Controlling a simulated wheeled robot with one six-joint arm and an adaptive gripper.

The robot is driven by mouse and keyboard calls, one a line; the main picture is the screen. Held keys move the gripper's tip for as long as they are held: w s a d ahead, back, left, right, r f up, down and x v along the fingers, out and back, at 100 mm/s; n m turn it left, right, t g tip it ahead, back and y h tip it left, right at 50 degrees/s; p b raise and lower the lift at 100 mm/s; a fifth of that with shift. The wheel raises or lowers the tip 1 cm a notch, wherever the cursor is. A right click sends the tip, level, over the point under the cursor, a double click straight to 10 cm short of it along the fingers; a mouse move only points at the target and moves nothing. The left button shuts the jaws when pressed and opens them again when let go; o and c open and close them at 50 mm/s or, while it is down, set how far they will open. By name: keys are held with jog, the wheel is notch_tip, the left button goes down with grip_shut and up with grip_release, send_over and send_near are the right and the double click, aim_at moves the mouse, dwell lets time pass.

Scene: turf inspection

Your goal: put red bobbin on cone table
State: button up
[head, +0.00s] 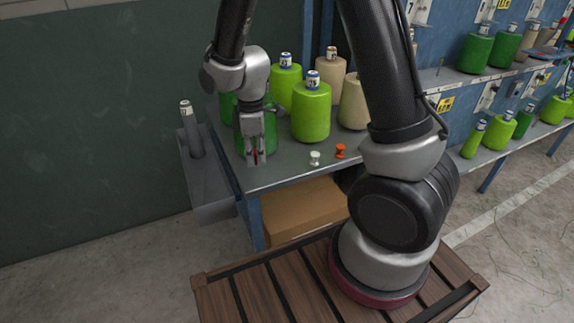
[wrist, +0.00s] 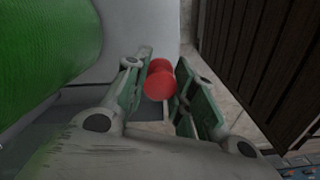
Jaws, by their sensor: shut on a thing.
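My gripper (head: 254,158) points down at the front left part of the grey cone table (head: 285,174). It is shut on the red bobbin, which shows as a small red patch between the fingers. In the wrist view the red bobbin (wrist: 159,84) sits between the two green-padded fingers of my gripper (wrist: 162,78), with its rounded ends showing. I cannot tell whether the bobbin touches the table top. A white bobbin (head: 315,158) and an orange bobbin (head: 340,151) stand on the table to the right of my gripper.
Green cones (head: 311,112) and beige cones (head: 353,103) stand on the table behind and beside my gripper. A grey side tray (head: 212,180) with a bare tube (head: 190,130) is at the left. A cardboard box (head: 303,209) lies under the table. The front strip of table top is partly clear.

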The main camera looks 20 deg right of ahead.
aim_at(258, 180)
notch_tip(258, 180, down, 7)
jog(key=shift+r, duration=0.1)
jog(key=shift+d, duration=0.1)
dwell(0.3)
jog(key=o, duration=0.9)
jog(key=shift+f, duration=0.2)
jog(key=shift+c, duration=0.2)
jog(key=shift+r, duration=0.1)
